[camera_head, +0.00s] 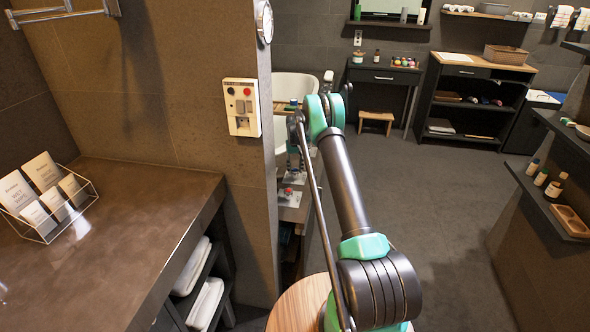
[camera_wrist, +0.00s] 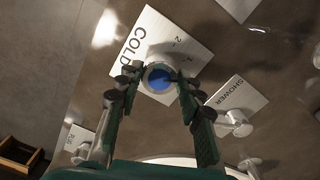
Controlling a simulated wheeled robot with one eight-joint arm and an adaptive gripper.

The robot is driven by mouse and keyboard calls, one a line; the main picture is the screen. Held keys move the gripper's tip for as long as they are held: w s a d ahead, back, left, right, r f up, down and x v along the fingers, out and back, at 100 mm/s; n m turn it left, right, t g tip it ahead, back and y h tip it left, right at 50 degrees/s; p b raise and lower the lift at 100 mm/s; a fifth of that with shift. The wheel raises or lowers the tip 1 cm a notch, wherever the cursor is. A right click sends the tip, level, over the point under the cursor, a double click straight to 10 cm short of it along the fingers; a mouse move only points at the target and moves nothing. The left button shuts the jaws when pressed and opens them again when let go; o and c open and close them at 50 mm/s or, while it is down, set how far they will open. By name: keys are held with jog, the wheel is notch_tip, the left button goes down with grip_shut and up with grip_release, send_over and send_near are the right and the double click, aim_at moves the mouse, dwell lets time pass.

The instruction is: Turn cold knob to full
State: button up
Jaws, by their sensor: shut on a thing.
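The cold knob (camera_wrist: 159,76) shows in the wrist view as a round knob with a blue cap. It sits on a white plate (camera_wrist: 165,35) marked COLD, with small numbers beside the knob. My gripper (camera_wrist: 160,84) has its two dark green fingers at the left and right sides of the knob and is shut on it. A dark pointer mark shows on the knob's right side, but its exact setting is unclear.
A SHOWER plate (camera_wrist: 242,97) with a metal handle lies right of the cold plate, and another labelled plate (camera_wrist: 73,138) lies left. In the head view, a wall corner (camera_head: 268,200) stands close left of my arm, beside a counter (camera_head: 140,215). The floor (camera_head: 430,205) at right is clear.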

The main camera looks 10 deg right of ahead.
aim_at(295, 170)
jog(key=n, duration=0.5)
jog(key=shift+n, duration=0.3)
jog(key=n, duration=0.5)
jog(key=shift+n, duration=0.4)
jog(key=o, duration=1.2)
jog(key=shift+c, duration=0.2)
jog(key=shift+r, duration=0.1)
notch_tip(295, 170, up, 12)
